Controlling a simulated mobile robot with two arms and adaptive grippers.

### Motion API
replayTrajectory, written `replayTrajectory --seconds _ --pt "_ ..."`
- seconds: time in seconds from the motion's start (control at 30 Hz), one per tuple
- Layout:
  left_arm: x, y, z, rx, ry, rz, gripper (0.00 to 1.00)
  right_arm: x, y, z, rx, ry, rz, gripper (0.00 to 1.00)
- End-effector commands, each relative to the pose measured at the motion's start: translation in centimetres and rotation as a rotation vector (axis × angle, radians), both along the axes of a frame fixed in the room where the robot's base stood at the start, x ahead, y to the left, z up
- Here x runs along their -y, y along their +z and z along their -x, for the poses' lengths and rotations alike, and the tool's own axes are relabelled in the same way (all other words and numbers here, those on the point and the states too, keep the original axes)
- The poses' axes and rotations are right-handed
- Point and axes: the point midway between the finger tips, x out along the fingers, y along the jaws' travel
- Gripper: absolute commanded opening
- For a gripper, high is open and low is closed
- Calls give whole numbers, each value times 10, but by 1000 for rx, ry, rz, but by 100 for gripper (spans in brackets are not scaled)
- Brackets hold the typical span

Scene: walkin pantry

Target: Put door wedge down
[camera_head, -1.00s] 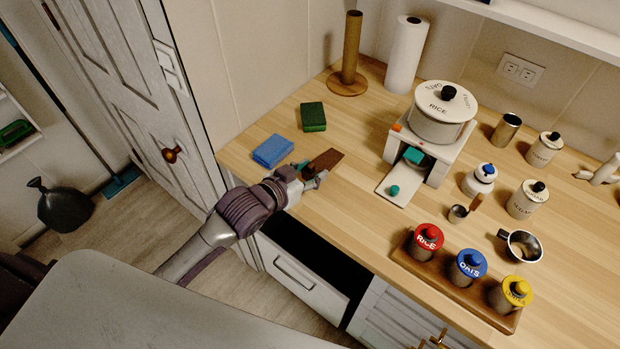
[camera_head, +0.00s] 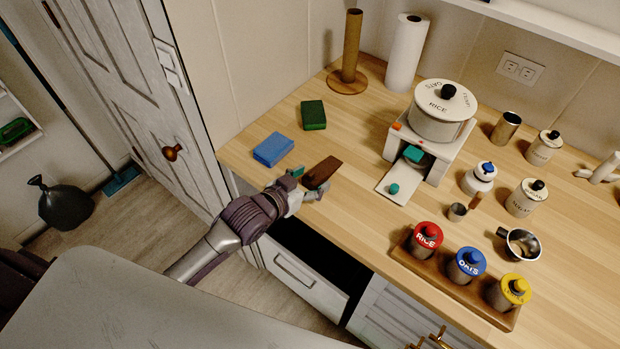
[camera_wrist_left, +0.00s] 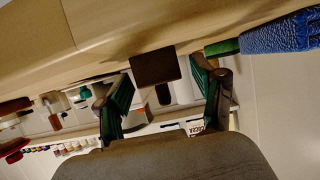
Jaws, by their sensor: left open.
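The door wedge is the dark brown block (camera_head: 322,172) lying on the wooden counter near its front edge. It also shows in the left wrist view (camera_wrist_left: 155,66), just beyond the fingers. My left gripper (camera_head: 309,181) is open at the wedge's near end, with green-padded fingers spread to either side. In the left wrist view, the open fingers (camera_wrist_left: 166,80) have nothing gripped between them. Whether a finger still touches the wedge I cannot tell. My right gripper is not in view.
A blue sponge (camera_head: 273,149) and a green block (camera_head: 313,115) lie left of and behind the wedge. A white stand (camera_head: 436,170) with a pot is to the right. A rack of lidded jars (camera_head: 412,262) sits at the front. An open drawer (camera_head: 296,277) is below the gripper.

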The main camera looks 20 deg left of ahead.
Motion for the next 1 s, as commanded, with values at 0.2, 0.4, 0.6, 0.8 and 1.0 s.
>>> replayTrajectory --seconds 0.2,0.4,0.6,0.8,1.0 --pt "-3 5 7 -1 0 0 68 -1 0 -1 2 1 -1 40" --pt "-15 18 41 -2 -1 0 68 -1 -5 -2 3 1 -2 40" --pt "-28 35 78 -2 -1 0 68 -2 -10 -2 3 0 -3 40" --pt "-36 45 99 -1 0 0 68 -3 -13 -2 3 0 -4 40" --pt "-38 49 104 0 1 0 68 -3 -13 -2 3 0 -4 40"
